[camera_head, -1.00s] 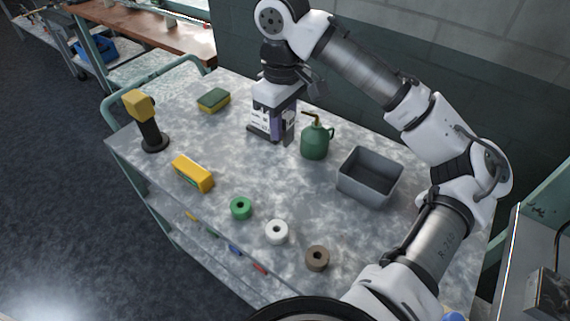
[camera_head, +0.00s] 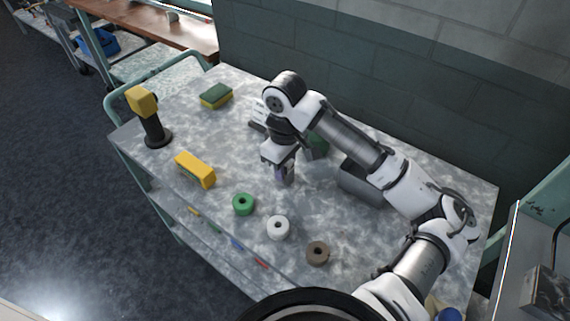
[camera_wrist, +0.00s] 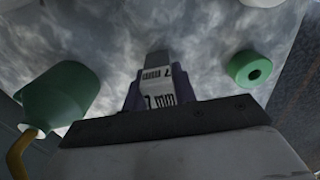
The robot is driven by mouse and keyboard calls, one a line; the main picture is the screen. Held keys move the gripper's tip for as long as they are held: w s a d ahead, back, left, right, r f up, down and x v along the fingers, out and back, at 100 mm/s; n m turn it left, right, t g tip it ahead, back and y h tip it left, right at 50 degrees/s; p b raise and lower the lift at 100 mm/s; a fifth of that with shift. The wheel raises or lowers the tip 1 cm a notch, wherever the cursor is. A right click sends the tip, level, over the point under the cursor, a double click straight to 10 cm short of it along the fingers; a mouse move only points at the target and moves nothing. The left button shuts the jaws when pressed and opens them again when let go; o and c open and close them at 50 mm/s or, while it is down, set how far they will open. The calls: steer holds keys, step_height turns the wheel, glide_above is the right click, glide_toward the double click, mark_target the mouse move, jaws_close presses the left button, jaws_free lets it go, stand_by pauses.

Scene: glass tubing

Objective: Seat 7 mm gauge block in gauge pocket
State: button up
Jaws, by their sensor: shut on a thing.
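My gripper (camera_wrist: 157,95) is shut on the 7 mm gauge block (camera_wrist: 157,76), a narrow piece with a white face marked "7 mm". In the wrist view the block sits between the two purplish fingers, its grey end pointing away over the mottled tabletop. In the head view my gripper (camera_head: 283,174) is over the middle of the cart top, pointing down; the block is too small to make out there. I cannot tell whether the block touches the surface. I cannot make out the gauge pocket in either view.
A white holder (camera_head: 258,109) stands partly hidden behind my arm. The green oil can (camera_wrist: 66,92) and grey bin (camera_head: 358,184) are to the right in the head view. Green (camera_head: 243,204), white (camera_head: 278,227) and brown (camera_head: 318,253) rolls lie in front; a yellow block (camera_head: 195,169) lies left.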

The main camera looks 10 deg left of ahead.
steer(key=shift+f, duration=0.2)
steer(key=o, duration=1)
steer(key=shift+o, duration=0.2)
steer(key=shift+r, duration=0.15)
step_height(320, 180, up, 12)
steer(key=shift+f+b, duration=0.2)
steer(key=shift+b, duration=0.55)
steer(key=shift+o, duration=0.4)
steer(key=shift+w+a+r+b, duration=0.1)
steer(key=shift+w+r+b, duration=0.05)
steer(key=shift+r+b, duration=0.3)
steer(key=shift+w+a+r+b, duration=0.1)
steer(key=shift+r+b, duration=0.3)
step_height(320, 180, down, 8)
steer(key=shift+r+p, duration=0.1)
steer(key=shift+p, duration=0.25)
steer(key=shift+s+d+f+p, duration=0.1)
steer(key=shift+f+p, duration=0.3)
steer(key=shift+f, duration=1)
steer(key=shift+s+f+p, duration=0.1)
steer(key=shift+f+p, duration=0.25)
steer(key=shift+f, duration=1.05)
